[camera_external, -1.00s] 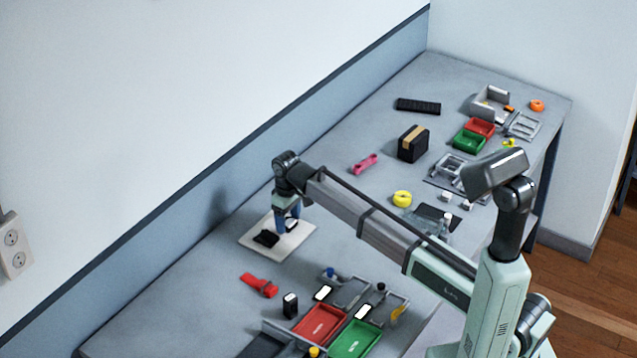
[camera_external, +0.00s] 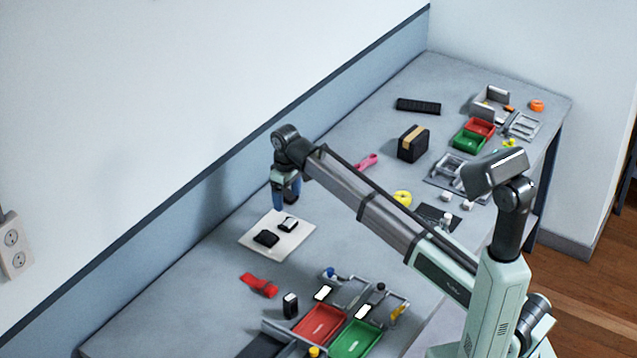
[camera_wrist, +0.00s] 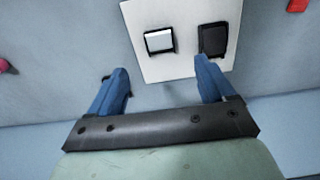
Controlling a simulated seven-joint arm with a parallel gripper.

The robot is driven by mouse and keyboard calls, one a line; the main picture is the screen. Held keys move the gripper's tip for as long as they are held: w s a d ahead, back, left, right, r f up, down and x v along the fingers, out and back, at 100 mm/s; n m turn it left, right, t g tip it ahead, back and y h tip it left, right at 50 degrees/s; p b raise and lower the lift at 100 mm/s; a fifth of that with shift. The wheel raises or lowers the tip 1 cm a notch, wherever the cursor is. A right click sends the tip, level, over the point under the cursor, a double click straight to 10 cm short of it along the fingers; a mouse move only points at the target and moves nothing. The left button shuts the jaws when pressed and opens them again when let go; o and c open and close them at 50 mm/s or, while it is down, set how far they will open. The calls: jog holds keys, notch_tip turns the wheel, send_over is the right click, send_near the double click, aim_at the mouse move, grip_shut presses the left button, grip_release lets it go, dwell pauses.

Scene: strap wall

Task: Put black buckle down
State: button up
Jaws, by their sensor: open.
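Two black items lie on a white board (camera_external: 277,247). One is a black piece with a pale top face (camera_external: 288,224), towards the board's upper right. The other is a plain black piece (camera_external: 266,238) towards its left. I cannot tell which is the black buckle. In the wrist view the pale-topped piece (camera_wrist: 159,41) and the plain black piece (camera_wrist: 214,39) lie apart, side by side on the board (camera_wrist: 183,12). My gripper (camera_external: 285,206) is above the board's far edge. In the wrist view its blue fingers (camera_wrist: 163,68) are spread apart with nothing between them.
A red strap (camera_external: 259,285) and a small upright black-and-white item (camera_external: 290,304) lie nearer than the board. Red (camera_external: 320,325) and green (camera_external: 355,340) trays stand at the front. A pink strap (camera_external: 367,161) and a black box (camera_external: 413,144) are farther back. The table left of the board is clear.

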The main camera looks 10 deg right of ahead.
jog(key=shift+r, duration=1.65)
